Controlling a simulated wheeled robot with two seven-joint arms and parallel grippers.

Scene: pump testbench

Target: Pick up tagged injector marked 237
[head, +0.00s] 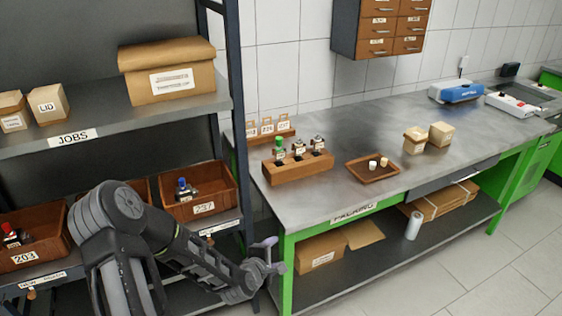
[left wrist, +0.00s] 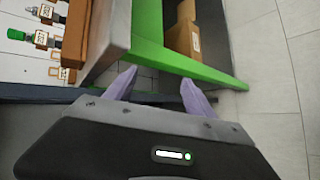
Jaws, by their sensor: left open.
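A wooden block (head: 297,171) on the bench's left end holds several injectors upright, each with a small white tag. One is green-topped (head: 279,146); two are dark-topped (head: 299,150) (head: 318,143). The tag numbers there are too small to read surely. A brown bin labelled 237 (head: 204,208) on the shelf holds a blue-topped part (head: 182,187). My left gripper (head: 274,254) is open and empty, low before the bench's left front corner, below and apart from the block. The left wrist view shows its fingers (left wrist: 158,78) apart and the green-topped injector (left wrist: 17,34) at upper left.
Behind the block stands a wooden tag holder (head: 268,136). A small tray (head: 373,170) with white cups and two cartons (head: 428,138) are farther right. The dark shelf post (head: 238,110) and green bench leg (head: 287,272) are close to my left arm.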

